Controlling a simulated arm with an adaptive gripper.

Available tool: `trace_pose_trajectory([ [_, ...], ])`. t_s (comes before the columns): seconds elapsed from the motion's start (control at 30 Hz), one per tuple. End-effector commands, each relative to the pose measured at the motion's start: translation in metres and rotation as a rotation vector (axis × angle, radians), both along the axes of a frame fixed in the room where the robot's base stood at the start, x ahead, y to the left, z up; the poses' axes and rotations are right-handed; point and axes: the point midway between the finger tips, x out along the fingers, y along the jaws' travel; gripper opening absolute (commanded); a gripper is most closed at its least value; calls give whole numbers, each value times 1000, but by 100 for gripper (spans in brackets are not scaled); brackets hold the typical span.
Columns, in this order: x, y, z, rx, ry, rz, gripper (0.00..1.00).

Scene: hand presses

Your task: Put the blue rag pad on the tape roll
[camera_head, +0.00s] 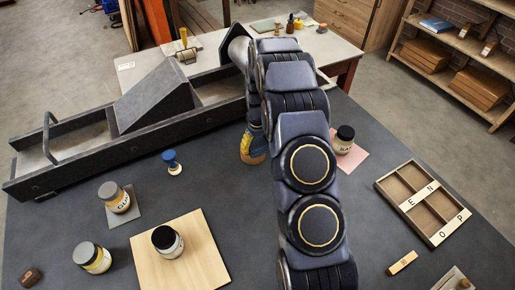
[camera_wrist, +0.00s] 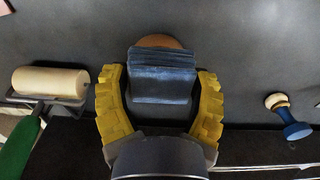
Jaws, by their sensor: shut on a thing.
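My gripper (camera_wrist: 161,85) shows yellow ribbed fingers in the wrist view and is shut on the blue rag pad (camera_wrist: 163,80), a folded stack of dark blue cloth. A round orange-brown thing, apparently the tape roll (camera_wrist: 160,41), shows just past the pad's far edge and is partly covered by it. I cannot tell whether pad and roll touch. In the head view my gripper (camera_head: 247,143) is low over the dark table beside the arm, with a bit of orange-brown at its tip. The pad is hard to make out there.
A blue stamp (camera_head: 171,162) stands left of the gripper, near the long grey trough (camera_head: 70,150). A roller (camera_wrist: 48,82) with a green handle lies left in the wrist view. Jars stand front left, one on a wooden board (camera_head: 195,258). A letter tray (camera_head: 422,203) lies right.

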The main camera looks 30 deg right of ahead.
Motion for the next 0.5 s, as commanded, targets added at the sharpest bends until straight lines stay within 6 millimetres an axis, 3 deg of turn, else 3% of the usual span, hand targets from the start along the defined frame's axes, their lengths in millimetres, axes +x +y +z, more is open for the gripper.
trace_pose_trajectory([
  [0.1, -2, 1, -18, 2, 6, 0, 32],
  [0.47, -1, 0, -21, 1, 4, 0, 32],
  [0.5, -1, 0, -21, 1, 3, 0, 73],
])
